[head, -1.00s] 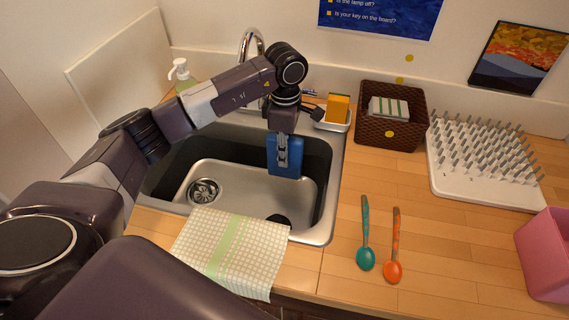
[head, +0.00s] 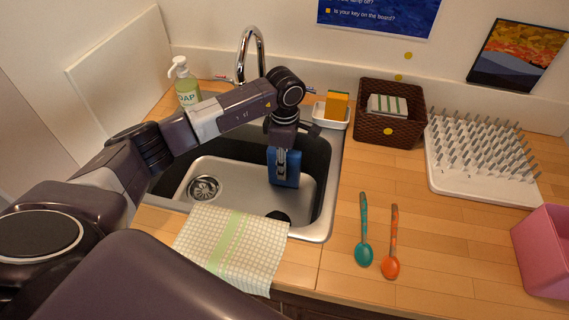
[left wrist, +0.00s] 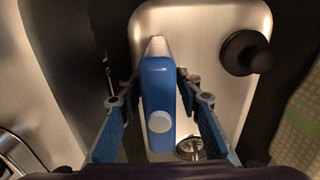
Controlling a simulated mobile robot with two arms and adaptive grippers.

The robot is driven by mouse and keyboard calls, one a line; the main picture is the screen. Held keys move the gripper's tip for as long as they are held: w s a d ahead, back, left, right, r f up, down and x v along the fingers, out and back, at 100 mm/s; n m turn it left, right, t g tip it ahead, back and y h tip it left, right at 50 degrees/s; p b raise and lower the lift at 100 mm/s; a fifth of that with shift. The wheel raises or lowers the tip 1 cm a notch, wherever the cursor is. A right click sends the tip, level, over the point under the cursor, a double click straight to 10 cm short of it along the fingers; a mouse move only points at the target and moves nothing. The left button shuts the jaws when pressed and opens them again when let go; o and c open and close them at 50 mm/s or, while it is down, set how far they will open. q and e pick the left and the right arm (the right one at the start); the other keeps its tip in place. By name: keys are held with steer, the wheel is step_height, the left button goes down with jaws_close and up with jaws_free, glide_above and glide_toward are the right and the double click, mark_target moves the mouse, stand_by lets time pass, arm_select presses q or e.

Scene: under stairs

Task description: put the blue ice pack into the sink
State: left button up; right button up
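The blue ice pack (head: 286,176) hangs upright inside the steel sink (head: 240,178), towards its right half. My left gripper (head: 281,164) is shut on it from above, with a finger across its near face. In the left wrist view the ice pack (left wrist: 157,95) shows end-on, with a white round spot, between the two fingertips (left wrist: 158,73) of my left gripper. The sink floor (left wrist: 205,35) lies beyond it. I cannot tell whether the pack's lower end touches the floor. My right gripper is not in view.
The sink holds a drain (head: 205,188) and a black round stopper (head: 279,215). A checked cloth (head: 232,245) drapes over the front rim. A soap bottle (head: 187,88), faucet (head: 249,50) and sponge holder (head: 332,115) stand behind. Spoons (head: 364,230), a basket (head: 390,132) and a rack (head: 480,170) are right.

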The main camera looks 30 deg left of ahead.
arm_select(q)
steer(key=shift+r, duration=0.15)
step_height(320, 180, up, 12)
steer(key=b, duration=0.2)
steer(key=shift+b, duration=0.35)
steer(key=shift+r, duration=0.1)
stand_by(0.3)
